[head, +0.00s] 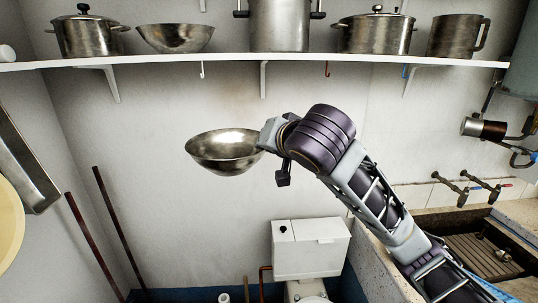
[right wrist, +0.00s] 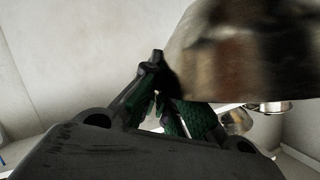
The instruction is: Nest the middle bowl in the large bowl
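A metal bowl (head: 222,152), which I take to be the middle bowl, hangs in the air upright, in front of the back wall and below the shelf. My right gripper (head: 266,136) is at its right rim and appears shut on it. In the right wrist view the bowl (right wrist: 245,50) fills the upper right, with the gripper fingers (right wrist: 165,108) at its edge; the exact contact is dark. Another metal bowl (head: 175,38), likely the large one, stands upright on the shelf between two pots. It appears empty, though its inside barely shows. My left gripper is out of view.
The white shelf (head: 230,59) carries a lidded pot (head: 88,37) left of the bowl and a tall pot (head: 279,25) right of it. More pots (head: 376,34) stand further right. Hooks hang beneath. A toilet cistern (head: 310,249) and stone trough (head: 485,255) are below.

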